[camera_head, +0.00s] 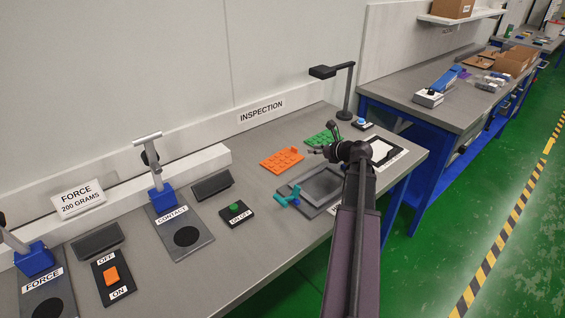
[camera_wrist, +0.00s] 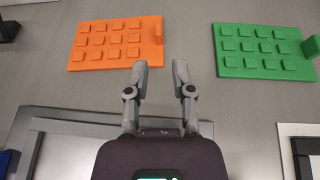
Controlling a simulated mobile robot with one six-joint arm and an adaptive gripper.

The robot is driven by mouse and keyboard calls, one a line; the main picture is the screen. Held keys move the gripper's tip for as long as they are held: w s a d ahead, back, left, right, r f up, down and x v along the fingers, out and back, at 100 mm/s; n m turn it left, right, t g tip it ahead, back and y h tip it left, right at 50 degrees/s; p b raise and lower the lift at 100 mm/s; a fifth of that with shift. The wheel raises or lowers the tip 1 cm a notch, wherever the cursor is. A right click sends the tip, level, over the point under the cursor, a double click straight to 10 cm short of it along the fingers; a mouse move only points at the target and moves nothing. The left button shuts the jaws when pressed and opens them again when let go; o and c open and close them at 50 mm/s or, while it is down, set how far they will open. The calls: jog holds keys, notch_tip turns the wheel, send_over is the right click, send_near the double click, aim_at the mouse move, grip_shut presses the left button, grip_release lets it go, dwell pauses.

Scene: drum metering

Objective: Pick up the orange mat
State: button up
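The orange mat (camera_head: 281,160) lies flat on the grey bench under the INSPECTION sign. It also shows at the upper left of the wrist view (camera_wrist: 117,43), with rows of raised square studs and a raised block at its right end. My gripper (camera_head: 313,150) is just to the right of the mat in the head view. In the wrist view its two fingers (camera_wrist: 161,68) are apart with nothing between them. The fingertips are near the mat's right end, apart from the block as far as I can tell. The height above the bench is unclear.
A similar green mat (camera_wrist: 262,50) lies to the right. A grey framed tray (camera_head: 314,188) with a teal object (camera_head: 288,198) is in front of the mats. A black lamp stand (camera_head: 346,95) stands behind. Bare bench lies left of the orange mat.

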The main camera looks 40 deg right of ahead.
aim_at(296, 148)
jog(key=shift+b+x, duration=0.85)
jog(key=shift+x, duration=1.9)
jog(key=shift+b+x, duration=1.05)
jog(key=shift+x, duration=1.55)
jog(key=shift+s+f, duration=0.1)
grip_shut()
